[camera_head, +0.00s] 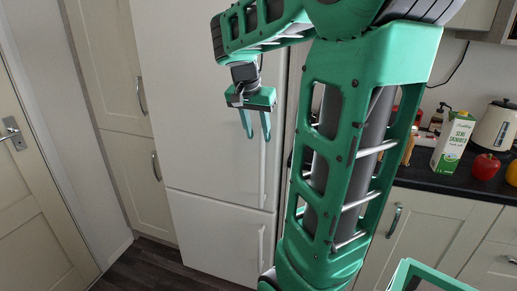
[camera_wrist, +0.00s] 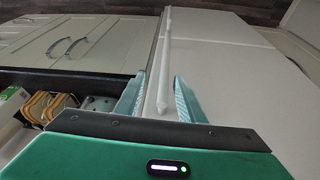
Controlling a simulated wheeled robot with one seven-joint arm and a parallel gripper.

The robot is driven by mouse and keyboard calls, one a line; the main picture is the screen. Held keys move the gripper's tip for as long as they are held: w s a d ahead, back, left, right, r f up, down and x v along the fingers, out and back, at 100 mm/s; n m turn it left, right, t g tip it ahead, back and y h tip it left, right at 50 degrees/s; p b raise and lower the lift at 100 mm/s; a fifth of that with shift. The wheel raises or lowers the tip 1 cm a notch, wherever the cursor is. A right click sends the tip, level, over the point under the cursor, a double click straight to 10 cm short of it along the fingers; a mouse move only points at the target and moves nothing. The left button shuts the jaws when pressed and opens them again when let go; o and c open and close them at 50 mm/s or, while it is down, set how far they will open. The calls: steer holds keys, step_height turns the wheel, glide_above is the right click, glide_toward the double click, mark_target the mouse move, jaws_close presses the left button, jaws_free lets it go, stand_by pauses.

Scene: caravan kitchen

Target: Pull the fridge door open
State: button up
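The white fridge (camera_head: 205,110) stands upright with an upper and a lower door, and its upper door looks shut. A white vertical bar handle (camera_head: 263,180) runs along the upper door's right edge. My gripper (camera_head: 257,137) hangs in front of this door, fingers pointing down, near the handle's upper part. In the wrist view my gripper (camera_wrist: 160,88) is open, and the handle (camera_wrist: 163,65) lies between the two teal fingers, with gaps on both sides. I cannot tell how deep the handle sits between them.
The lower fridge door has its own handle (camera_head: 262,243). A tall cream cupboard (camera_head: 115,70) stands to the left. The counter (camera_head: 430,178) on the right holds a green-white carton (camera_head: 453,141), a kettle (camera_head: 496,126) and a red apple (camera_head: 485,167). Dark floor (camera_head: 150,267) shows below.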

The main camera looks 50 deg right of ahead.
mark_target(262, 147)
steer(key=shift+m, duration=0.6)
steer(key=w+d+f, duration=0.1)
steer(key=d+f, duration=0.1)
steer(key=f, duration=0.1)
steer(key=w+d+f, duration=0.1)
steer(key=f, duration=0.1)
steer(key=w+d+f, duration=0.1)
steer(key=d+f, duration=0.1)
steer(key=f, duration=0.1)
steer(key=shift+d+f, duration=0.3)
steer(key=shift+d, duration=0.05)
jaws_close()
